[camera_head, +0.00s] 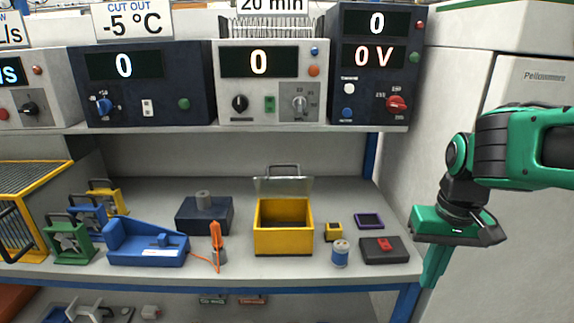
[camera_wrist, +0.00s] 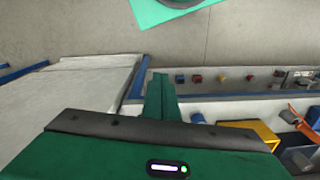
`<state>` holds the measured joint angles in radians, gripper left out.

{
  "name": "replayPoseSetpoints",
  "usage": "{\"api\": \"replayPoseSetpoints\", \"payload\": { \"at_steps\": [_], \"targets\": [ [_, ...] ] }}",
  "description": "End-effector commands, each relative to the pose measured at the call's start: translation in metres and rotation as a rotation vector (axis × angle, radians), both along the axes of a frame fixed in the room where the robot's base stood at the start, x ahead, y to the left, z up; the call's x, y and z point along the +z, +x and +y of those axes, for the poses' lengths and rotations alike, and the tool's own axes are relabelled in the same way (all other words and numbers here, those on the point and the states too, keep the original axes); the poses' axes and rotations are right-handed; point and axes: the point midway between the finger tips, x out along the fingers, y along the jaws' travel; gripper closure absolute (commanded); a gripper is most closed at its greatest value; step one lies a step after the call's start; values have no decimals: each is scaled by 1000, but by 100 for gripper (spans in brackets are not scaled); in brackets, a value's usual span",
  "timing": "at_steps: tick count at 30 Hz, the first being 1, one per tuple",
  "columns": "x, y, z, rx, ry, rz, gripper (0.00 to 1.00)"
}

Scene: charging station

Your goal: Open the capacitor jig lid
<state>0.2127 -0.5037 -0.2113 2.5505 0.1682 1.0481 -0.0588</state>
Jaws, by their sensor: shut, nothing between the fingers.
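A yellow box (camera_head: 283,240) stands on the middle of the bench shelf, and I take it to be the capacitor jig. Its pale, see-through lid (camera_head: 283,187) with a grey handle on top stands raised at the back edge, so the box is open at the top. Its inside looks dark and its contents are not clear. Part of the yellow box also shows in the wrist view (camera_wrist: 250,133). My gripper (camera_head: 435,268) is to the right of the bench, well apart from the box, fingers pointing down. The fingers are together and empty, also in the wrist view (camera_wrist: 160,85).
A blue-and-white can (camera_head: 340,253), a dark block with a red part (camera_head: 385,249) and an orange probe (camera_head: 216,245) stand around the box. Instruments (camera_head: 270,83) line the shelf above. A large pale cabinet (camera_head: 520,70) stands right, behind my arm.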

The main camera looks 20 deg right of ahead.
Motion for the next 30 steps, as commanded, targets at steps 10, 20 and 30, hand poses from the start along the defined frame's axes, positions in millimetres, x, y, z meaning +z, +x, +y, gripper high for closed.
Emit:
{"api": "replayPoseSetpoints", "payload": {
  "at_steps": [10, 20, 30],
  "targets": [
    [99, 219, 56, 972, -166, -393, 100],
    [166, 321, 137, 1539, -337, -648, 100],
    [134, 348, 148, 1556, -342, -654, 100]
  ]
}}
